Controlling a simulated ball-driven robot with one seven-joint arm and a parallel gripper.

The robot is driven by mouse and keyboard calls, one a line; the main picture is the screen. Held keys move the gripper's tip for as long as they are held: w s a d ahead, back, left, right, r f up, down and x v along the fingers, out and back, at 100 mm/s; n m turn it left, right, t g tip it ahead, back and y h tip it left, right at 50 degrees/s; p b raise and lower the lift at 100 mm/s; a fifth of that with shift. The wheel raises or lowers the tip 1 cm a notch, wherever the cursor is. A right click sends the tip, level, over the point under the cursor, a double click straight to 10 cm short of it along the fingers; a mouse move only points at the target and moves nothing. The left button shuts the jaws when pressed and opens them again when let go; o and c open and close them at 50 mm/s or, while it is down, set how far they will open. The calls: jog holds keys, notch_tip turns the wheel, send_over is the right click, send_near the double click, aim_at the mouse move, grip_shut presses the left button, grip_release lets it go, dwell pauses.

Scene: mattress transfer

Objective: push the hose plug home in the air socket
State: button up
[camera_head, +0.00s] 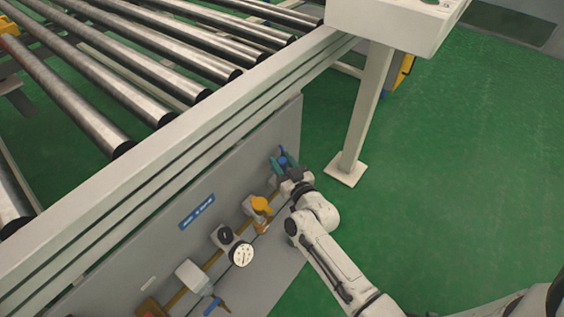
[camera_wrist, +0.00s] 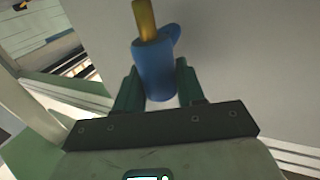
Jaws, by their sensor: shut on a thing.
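My gripper (camera_wrist: 160,90) has its two green fingers on either side of a blue cylindrical fitting (camera_wrist: 155,68) and is shut on it. A brass-coloured rod (camera_wrist: 145,18) runs into the fitting's upper end, and a small blue tab sticks out at its right. I cannot tell whether this blue fitting is the hose plug or the air socket. No hose shows. In the head view my gripper (camera_head: 284,164) is at the far end of the grey panel, with the blue fitting (camera_head: 283,157) small between its fingers. How deep any plug sits is hidden.
The grey panel (camera_head: 170,255) carries a yellow-topped valve (camera_head: 261,204), a white dial gauge (camera_head: 242,254) and a clear bowl (camera_head: 204,285) along a brass pipe. The roller conveyor (camera_head: 140,75) is above. A white post (camera_head: 362,120) stands beyond; green floor at right is clear.

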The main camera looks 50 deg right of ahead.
jog(key=shift+f+b, duration=1.75)
jog(key=shift+f, duration=0.2)
jog(key=o, duration=1.2)
jog(key=p+v, duration=0.2)
jog(key=v, duration=0.8)
jog(key=shift+s+a+p, duration=0.15)
jog(key=shift+s+p, duration=0.15)
jog(key=shift+s, duration=0.05)
